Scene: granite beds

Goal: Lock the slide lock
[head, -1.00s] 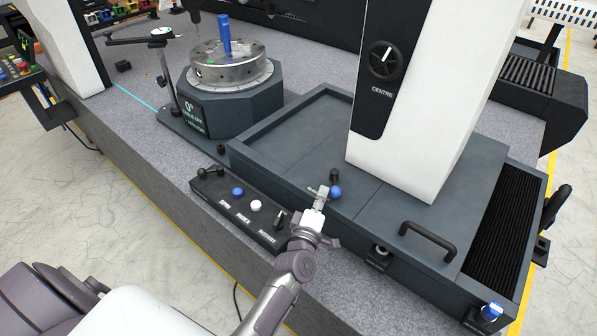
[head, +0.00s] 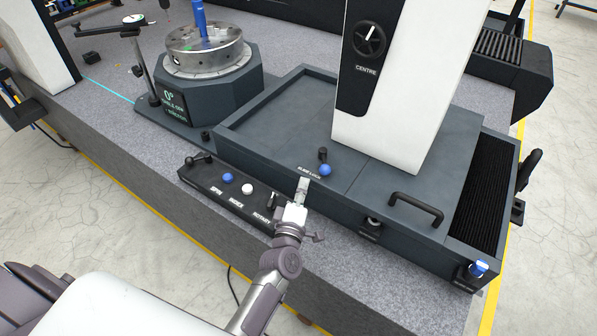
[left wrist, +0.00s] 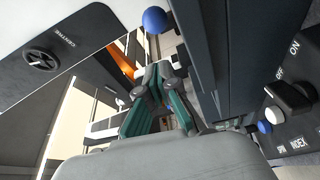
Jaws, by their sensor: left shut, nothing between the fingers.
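The slide lock is a short lever with a blue ball knob (head: 325,170) and a dark post, on the grey slide cover beside a small white label. In the left wrist view, a blue ball (left wrist: 155,20) at the top edge appears to be this knob. My left gripper (head: 303,186) is shut and empty. It is just left of and below the knob in the head view, with a small gap between them. Its fingers (left wrist: 158,75) come together in the wrist view, short of the ball. My right gripper is not in view.
A control box (head: 212,185) with knobs and switches sits left of my gripper. A black handle (head: 416,207) is to the right. The white column (head: 395,100) rises behind the lever. A round table (head: 205,55) with a blue pin stands at back left.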

